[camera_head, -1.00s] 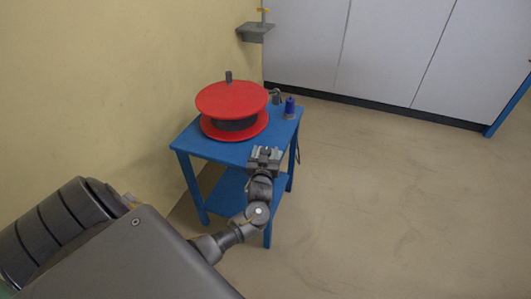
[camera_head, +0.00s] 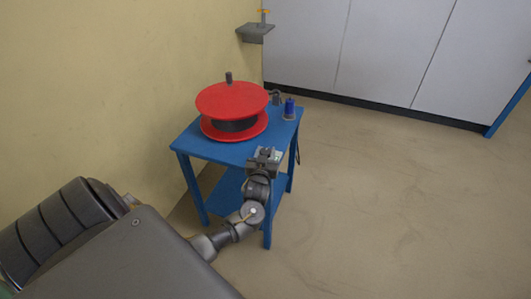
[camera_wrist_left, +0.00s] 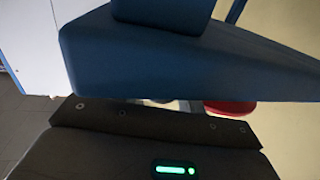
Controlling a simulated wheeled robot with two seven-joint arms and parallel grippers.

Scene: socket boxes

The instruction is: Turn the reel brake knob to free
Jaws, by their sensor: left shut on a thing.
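The red reel (camera_head: 232,102) with a dark core stands on the blue table (camera_head: 222,151). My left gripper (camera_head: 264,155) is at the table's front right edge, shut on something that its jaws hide. I take it to be the reel brake knob, though the knob itself does not show clearly. A small pale patch (camera_head: 278,155) shows just right of the jaws. In the left wrist view a large blue surface (camera_wrist_left: 190,55) lies across the picture close to the camera, with a bit of red (camera_wrist_left: 230,107) beyond it. My right gripper is not in view.
A blue cylinder (camera_head: 290,108) and a small grey item (camera_head: 275,97) stand at the table's back right. A dark cable hangs at its right side. A grey wall bracket (camera_head: 256,33) carries a yellow-topped piece. The floor (camera_head: 390,210) to the right is clear.

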